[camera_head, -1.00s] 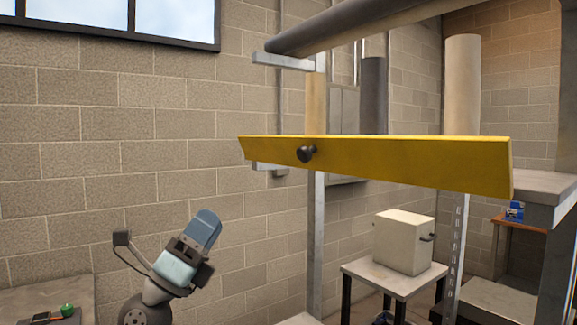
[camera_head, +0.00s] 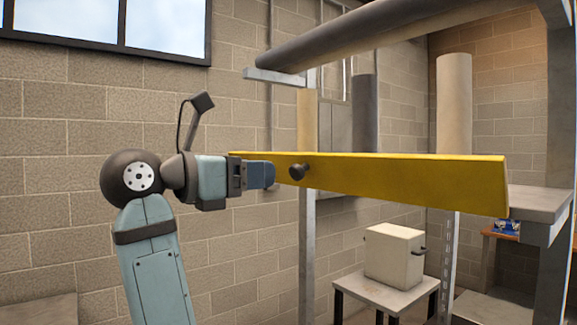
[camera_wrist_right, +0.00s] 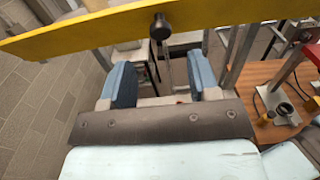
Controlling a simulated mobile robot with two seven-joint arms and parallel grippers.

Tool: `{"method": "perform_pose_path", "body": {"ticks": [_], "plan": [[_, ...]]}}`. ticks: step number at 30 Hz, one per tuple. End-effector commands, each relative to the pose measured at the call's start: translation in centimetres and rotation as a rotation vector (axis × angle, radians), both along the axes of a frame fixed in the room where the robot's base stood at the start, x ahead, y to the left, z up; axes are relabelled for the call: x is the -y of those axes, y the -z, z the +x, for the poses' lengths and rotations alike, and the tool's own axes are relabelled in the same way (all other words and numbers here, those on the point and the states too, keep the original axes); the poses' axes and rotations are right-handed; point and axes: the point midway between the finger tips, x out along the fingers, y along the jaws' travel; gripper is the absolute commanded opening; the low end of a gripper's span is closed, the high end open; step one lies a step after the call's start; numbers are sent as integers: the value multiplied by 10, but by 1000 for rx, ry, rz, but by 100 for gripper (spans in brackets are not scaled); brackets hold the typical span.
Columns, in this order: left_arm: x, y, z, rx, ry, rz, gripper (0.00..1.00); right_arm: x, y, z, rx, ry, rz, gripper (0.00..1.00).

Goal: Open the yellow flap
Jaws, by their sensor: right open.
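The yellow flap (camera_head: 400,180) is a long bar in the head view, slanting slightly, with a dark round knob (camera_head: 299,171) near its left end. My right gripper (camera_head: 267,174) is at the flap's left end, level with the knob and a little left of it in the picture. In the right wrist view, its two blue fingers (camera_wrist_right: 161,82) are apart with nothing between them. The knob (camera_wrist_right: 160,27) there lies beyond the fingertips, roughly centred on the gap, and the flap (camera_wrist_right: 90,32) crosses the top. My left gripper is not in view.
A dark pipe (camera_head: 400,32) runs above the flap. A metal post (camera_head: 307,240) stands below it. A white box (camera_head: 393,256) sits on a small table behind. A shelf (camera_head: 540,203) is at the right. The wrist view shows a brown bench (camera_wrist_right: 270,75) with tools.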

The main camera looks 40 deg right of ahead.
Motion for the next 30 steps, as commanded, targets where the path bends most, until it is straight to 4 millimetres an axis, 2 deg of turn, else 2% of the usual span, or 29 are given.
{"method": "perform_pose_path", "body": {"ticks": [3,10,15,23,24,25,30], "plan": [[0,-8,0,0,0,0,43,27,-2,-4,1,5,-3,56],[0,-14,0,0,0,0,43,62,-1,-7,-1,2,-3,56],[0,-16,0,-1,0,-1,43,73,0,-8,-1,1,-2,56],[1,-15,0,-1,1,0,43,74,0,-8,-1,0,-2,56],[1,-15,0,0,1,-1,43,74,0,-8,-1,0,-2,53],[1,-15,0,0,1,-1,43,74,0,-8,-1,0,-2,46],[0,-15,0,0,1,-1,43,74,0,-8,-1,0,-2,7]]}}
